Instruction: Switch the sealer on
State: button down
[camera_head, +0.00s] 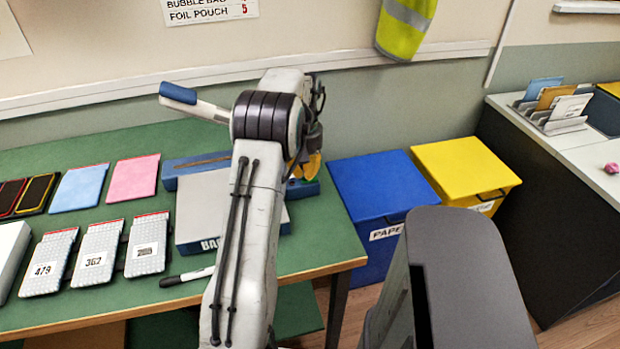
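The sealer (180,175) is a long blue unit at the back of the green table. A brown strip runs along its top, and a light grey lever with a blue handle (178,92) stands raised above it. My arm crosses in front and hides its middle. The sealer's right end shows just right of my arm, with a small red part on it. My gripper (312,166) is mostly hidden behind my arm; only yellowish parts show, at or just above that right end. I cannot tell whether it touches the sealer or how its fingers stand.
Several numbered bubble pouches (97,254), pink (133,178) and blue pouches and phones lie left. Blue (372,195) and yellow bins (465,165) stand right of the table.

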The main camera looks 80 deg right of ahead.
aim_at(305, 178)
jog(key=shift+f+b, duration=0.4)
jog(key=shift+f, duration=0.3)
dwell(0.3)
jog(key=shift+r, duration=0.2)
jog(key=shift+r+p, duration=3.25)
jog(key=shift+r, duration=0.15)
